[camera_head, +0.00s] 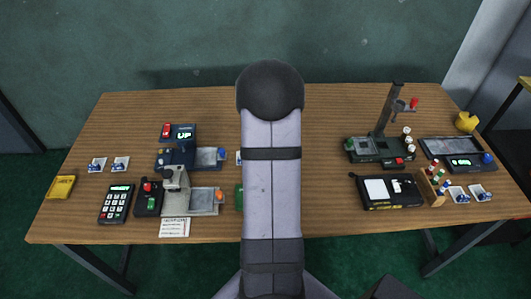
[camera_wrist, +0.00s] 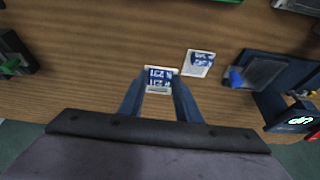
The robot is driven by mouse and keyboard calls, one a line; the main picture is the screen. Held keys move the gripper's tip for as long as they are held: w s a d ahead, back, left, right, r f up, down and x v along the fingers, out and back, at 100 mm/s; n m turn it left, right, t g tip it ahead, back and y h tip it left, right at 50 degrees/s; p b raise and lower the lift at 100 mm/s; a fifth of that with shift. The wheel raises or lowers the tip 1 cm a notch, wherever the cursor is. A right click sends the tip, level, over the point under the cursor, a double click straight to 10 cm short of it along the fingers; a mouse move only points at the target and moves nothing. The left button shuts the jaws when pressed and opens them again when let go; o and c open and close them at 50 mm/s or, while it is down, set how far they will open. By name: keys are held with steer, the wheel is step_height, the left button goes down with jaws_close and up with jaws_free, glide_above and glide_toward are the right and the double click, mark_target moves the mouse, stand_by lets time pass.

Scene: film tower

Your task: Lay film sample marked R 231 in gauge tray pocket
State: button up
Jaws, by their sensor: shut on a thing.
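My gripper (camera_wrist: 160,98) is shut on a small white film sample (camera_wrist: 160,72) with blue lettering. Its marking is small and looks like R 231. I cannot tell whether it touches the table or hangs just above it. A second film sample (camera_wrist: 198,62) lies beside it, with unreadable blue marks. To the right in the wrist view is a blue device with a grey tray (camera_wrist: 265,72) and blue knob. In the head view that device (camera_head: 176,158) stands left of my arm, its tray (camera_head: 206,158) showing no sample. My arm hides my gripper and the held sample there.
A grey device with an orange-knobbed tray (camera_head: 204,202), a keypad (camera_head: 116,203) and two film samples (camera_head: 108,164) are on the left. A stand (camera_head: 386,110), a black case (camera_head: 390,190) and another tray (camera_head: 445,148) are on the right. The table's back middle is clear.

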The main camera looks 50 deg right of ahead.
step_height(320, 180, up, 4)
steer(key=w+a+f+n+t+y+p, duration=0.1)
steer(key=w+a+n+p, duration=0.3)
steer(key=a, duration=0.5)
steer(key=w+a+f+n+y+p, duration=0.1)
steer(key=w+a+n+p, duration=0.15)
steer(key=w+a, duration=0.45)
steer(key=shift+w+d+r+m+g+h+p, duration=0.1)
steer(key=shift+w+r+m+h+p, duration=0.15)
steer(key=shift+w+m, duration=0.5)
steer(key=shift+w+d+m+g+h+p, duration=0.1)
steer(key=shift+w+m+h, duration=0.25)
steer(key=shift+m, duration=0.65)
steer(key=shift+w+d+r+m+g+h+p, duration=0.1)
steer(key=shift+w+r+m+h+p, duration=0.15)
steer(key=shift+w+m, duration=0.5)
steer(key=shift+s+f+m, duration=0.1)
steer(key=shift+s+m, duration=0.05)
steer(key=shift+m, duration=0.3)
steer(key=shift+f, duration=0.2)
steer(key=shift+f+b, duration=1.4)
steer(key=shift+f, duration=0.55)
steer(key=shift+f+b, duration=0.6)
steer(key=shift+b, duration=0.2)
